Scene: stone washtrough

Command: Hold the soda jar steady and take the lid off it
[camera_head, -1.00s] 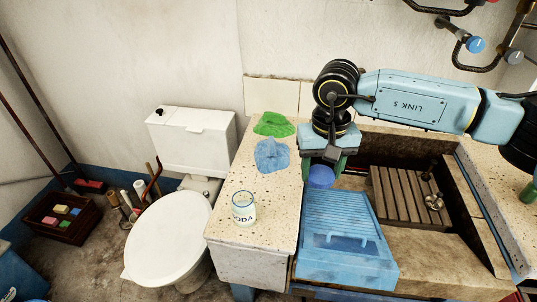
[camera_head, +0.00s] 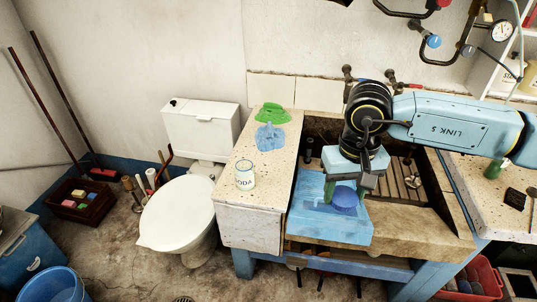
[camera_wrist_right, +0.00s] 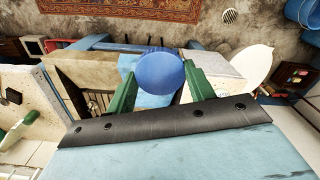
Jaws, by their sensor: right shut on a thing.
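The soda jar (camera_head: 244,178), clear with a blue rim and dark lettering, stands upright on the speckled counter left of the trough. No lid is on it. My right gripper (camera_head: 345,190) is shut on the round blue lid (camera_head: 346,200) and holds it above the blue ribbed drainer, to the right of the jar. In the right wrist view the lid (camera_wrist_right: 160,72) sits between the two green fingers. The jar is not clear in that view. My left gripper is in neither view.
The blue drainer (camera_head: 305,222) lies across the trough's left front. A blue cloth (camera_head: 270,138) and a green cloth (camera_head: 272,113) lie behind the jar on the counter (camera_head: 250,208). A toilet (camera_head: 175,215) stands to the left. The counter around the jar is clear.

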